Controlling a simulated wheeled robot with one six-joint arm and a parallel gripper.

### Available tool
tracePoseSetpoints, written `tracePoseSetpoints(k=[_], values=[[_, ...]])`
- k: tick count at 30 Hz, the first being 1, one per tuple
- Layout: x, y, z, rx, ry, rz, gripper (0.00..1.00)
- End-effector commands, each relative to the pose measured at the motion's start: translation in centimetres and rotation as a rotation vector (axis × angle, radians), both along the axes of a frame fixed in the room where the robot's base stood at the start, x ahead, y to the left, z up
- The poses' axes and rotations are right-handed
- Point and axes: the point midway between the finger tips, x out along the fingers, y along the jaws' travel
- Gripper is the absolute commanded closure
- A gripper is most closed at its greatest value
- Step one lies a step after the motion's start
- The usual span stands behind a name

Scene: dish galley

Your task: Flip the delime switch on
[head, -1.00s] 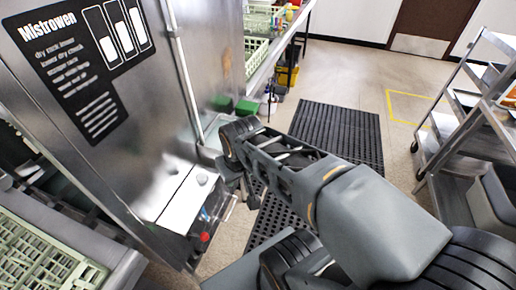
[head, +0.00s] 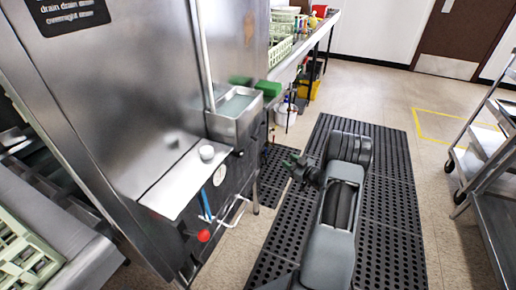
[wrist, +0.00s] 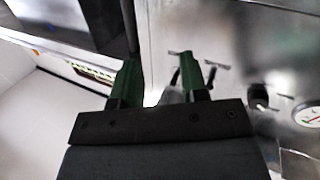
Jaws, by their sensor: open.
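The steel dish machine (head: 120,95) stands at the left in the head view. In the wrist view its front panel (wrist: 240,45) shows small dark toggle-like controls (wrist: 211,76), blurred and partly behind my right finger. I cannot tell which one is the delime switch, or its position. My gripper (wrist: 160,78) has its two green fingers spread, with nothing between them. In the head view my gripper (head: 298,166) is small, to the right of the machine's front and apart from it.
A round gauge (head: 219,174) and a black knob (wrist: 258,96) are on the panel. A red ball knob (head: 204,236), a blue handle (head: 206,204) and a steel ledge (head: 170,185) are at the machine's front. Black mats (head: 385,220) cover the floor; a cart (head: 490,170) stands right.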

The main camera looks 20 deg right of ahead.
Motion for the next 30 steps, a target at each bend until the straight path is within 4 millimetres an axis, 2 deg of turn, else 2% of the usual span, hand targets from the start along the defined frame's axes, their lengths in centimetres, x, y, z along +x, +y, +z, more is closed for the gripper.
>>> tracePoseSetpoints(k=[6,10,14,19,30], values=[[-2.2,2.7,3.3,0.137,-0.268,0.264,0.6],[-3.3,3.4,4.9,0.192,-0.352,0.353,0.6],[-3.5,4.1,6.0,0.218,-0.393,0.395,0.6],[-2.2,5.6,7.1,0.227,-0.405,0.409,0.6],[2.7,10.0,9.7,0.225,-0.404,0.406,0.6]])
